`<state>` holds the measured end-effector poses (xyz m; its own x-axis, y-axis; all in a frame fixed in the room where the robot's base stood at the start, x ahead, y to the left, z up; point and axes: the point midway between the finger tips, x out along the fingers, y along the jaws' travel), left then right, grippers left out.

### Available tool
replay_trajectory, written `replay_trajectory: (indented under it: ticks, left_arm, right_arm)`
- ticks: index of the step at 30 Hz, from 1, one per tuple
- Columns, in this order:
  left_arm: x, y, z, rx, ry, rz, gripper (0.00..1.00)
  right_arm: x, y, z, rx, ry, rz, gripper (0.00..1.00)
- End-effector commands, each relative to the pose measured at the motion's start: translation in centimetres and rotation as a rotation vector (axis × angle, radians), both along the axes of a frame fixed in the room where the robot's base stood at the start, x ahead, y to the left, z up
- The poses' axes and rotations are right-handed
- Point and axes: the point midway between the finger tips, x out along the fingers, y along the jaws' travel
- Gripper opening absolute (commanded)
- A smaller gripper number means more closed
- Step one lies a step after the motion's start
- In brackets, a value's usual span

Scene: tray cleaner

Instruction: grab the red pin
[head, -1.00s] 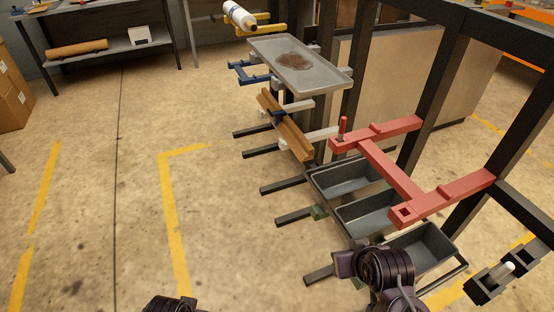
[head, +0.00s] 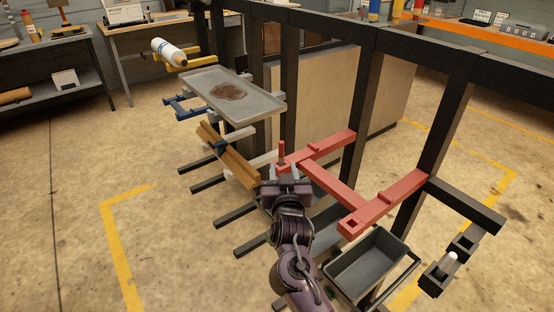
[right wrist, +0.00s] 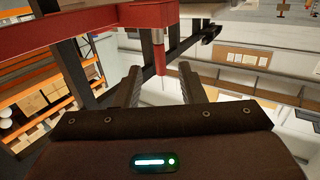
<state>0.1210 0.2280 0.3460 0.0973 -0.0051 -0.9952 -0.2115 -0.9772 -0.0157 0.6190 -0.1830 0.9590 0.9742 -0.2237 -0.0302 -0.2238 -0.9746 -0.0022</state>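The red pin (head: 281,152) stands upright at the far left end of the red bracket (head: 335,180). My right gripper (head: 286,177) is just in front of the pin, from the head camera's side, and hides part of the bracket's end. In the right wrist view, its two dark fingers (right wrist: 160,76) are apart and nothing is held. There the pin (right wrist: 158,55) shows in the gap between the fingertips, beyond them, next to the bracket (right wrist: 90,30). Whether the fingers reach around it cannot be told. My left gripper is out of view.
A grey tray (head: 252,110) with a brown stain rests on the rack at the back left. A brown wooden bar (head: 237,166) and a white spray bottle (head: 170,51) are on other holders. Dark bins (head: 352,277) hang below the bracket. Black rack posts (head: 368,85) stand behind.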

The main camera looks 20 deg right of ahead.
Motion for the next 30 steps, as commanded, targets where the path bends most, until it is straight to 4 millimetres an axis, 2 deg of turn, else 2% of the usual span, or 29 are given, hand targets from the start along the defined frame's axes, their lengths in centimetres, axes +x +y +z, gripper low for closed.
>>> replay_trajectory:
  ticks: [4,21,30]
  left_arm:
    - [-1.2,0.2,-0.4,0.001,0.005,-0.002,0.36]
    - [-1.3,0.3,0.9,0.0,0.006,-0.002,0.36]
    - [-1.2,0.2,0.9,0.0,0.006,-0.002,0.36]
  right_arm:
    - [0.8,-0.1,0.7,-0.011,-0.03,-0.016,0.36]
    - [7.5,-1.8,0.4,-0.01,-0.029,-0.016,0.36]
    - [7.9,-1.9,0.2,-0.009,-0.03,-0.015,0.36]
